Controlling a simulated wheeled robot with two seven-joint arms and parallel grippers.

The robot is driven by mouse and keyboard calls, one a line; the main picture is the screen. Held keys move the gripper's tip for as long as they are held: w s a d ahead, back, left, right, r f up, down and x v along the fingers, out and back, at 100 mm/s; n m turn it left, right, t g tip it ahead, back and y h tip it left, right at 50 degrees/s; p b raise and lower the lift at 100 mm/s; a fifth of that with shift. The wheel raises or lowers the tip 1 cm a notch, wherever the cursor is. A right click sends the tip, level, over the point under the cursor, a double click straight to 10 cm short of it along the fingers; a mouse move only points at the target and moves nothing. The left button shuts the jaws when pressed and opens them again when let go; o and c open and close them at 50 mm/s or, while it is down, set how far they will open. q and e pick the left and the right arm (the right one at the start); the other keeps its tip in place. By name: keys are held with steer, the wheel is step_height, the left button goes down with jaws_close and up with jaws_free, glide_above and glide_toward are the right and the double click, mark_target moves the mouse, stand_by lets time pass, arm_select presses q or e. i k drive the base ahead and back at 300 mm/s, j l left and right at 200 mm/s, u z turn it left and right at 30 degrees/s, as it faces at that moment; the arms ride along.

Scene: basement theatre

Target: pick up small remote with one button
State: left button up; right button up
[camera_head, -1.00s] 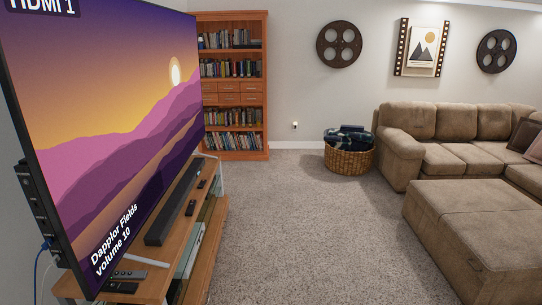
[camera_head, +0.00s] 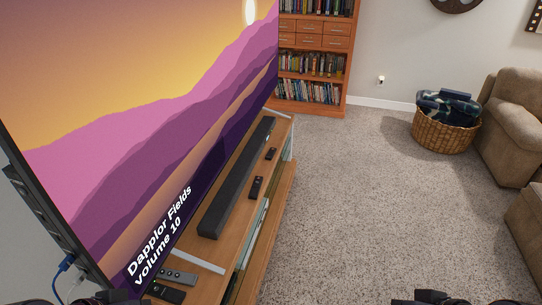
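Several remotes lie on the wooden TV stand (camera_head: 232,250). A small dark remote (camera_head: 271,154) lies toward the far end, right of the soundbar. A slightly longer dark remote (camera_head: 256,187) lies nearer me. At the near end lie a grey remote (camera_head: 178,278) and a black remote (camera_head: 166,293). The buttons are too small to tell which has only one. Dark parts of my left gripper (camera_head: 108,298) and my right gripper (camera_head: 432,297) just show at the bottom edge, well away from the two farther remotes. Their fingers cannot be made out.
A large TV (camera_head: 140,110) stands over the left of the stand, with a black soundbar (camera_head: 238,180) before it. A bookcase (camera_head: 312,65) stands behind. A wicker basket (camera_head: 445,135) and sofa (camera_head: 515,120) are at right. The carpet (camera_head: 350,220) between is clear.

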mark_target(270, 154)
steer(key=i+l+z, duration=0.1)
steer(key=l+z, duration=0.35)
steer(key=i+l, duration=0.5)
steer(key=i+l+z, duration=0.15)
steer(key=i+l, duration=0.3)
steer(key=i+u, duration=0.3)
steer(key=i, duration=0.25)
steer(key=i+l+u, duration=0.3)
steer(key=i, duration=0.3)
steer(key=i+j+u, duration=0.1)
steer(key=u, duration=0.35)
steer(key=i+u, duration=0.25)
steer(key=u, duration=0.25)
steer(key=i+u, duration=0.15)
steer(key=u, duration=0.3)
steer(key=i+u, duration=0.25)
steer(key=u, duration=0.2)
steer(key=i+l+u, duration=0.1)
steer(key=i+u, duration=0.15)
steer(key=u, duration=0.25)
